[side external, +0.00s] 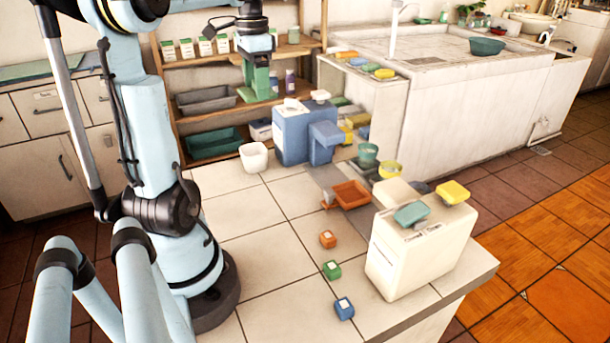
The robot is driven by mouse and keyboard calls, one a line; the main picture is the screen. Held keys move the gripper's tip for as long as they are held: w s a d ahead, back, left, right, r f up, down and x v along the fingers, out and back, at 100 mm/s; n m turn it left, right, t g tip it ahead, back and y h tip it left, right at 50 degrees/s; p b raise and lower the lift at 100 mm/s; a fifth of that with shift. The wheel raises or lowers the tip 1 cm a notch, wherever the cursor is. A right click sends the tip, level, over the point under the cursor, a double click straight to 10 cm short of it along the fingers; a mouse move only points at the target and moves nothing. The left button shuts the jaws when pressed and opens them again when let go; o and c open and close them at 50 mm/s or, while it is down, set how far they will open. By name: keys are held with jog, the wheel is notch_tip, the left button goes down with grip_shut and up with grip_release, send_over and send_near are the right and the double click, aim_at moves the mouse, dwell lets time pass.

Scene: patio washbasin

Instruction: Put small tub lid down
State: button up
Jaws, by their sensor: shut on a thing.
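My gripper (259,92) hangs fingers down at the upper middle, in front of the wooden shelf and up and left of the blue machine. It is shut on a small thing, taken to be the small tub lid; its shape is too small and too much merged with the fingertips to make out. A small white open tub (253,157) stands upright on the tiled counter, below my gripper and apart from it. It stands left of the blue machine (293,140).
The counter (245,220) has free room in front of the white tub. An orange tray (351,195), a cream box (415,250) and small orange (327,239), green (332,270) and blue (344,308) blocks stand to the right. The shelf (230,108) stands behind.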

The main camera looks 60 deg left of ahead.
jog(key=w+d, duration=0.2)
jog(key=d, duration=0.8)
jog(key=w+d, duration=0.2)
jog(key=d, duration=0.9)
send_over(284, 187)
notch_tip(284, 187, down, 17)
jog(key=shift+r, duration=0.1)
jog(key=shift+f, duration=2.1)
jog(key=shift+f, duration=0.1)
jog(key=o, duration=1)
jog(key=shift+c, duration=0.2)
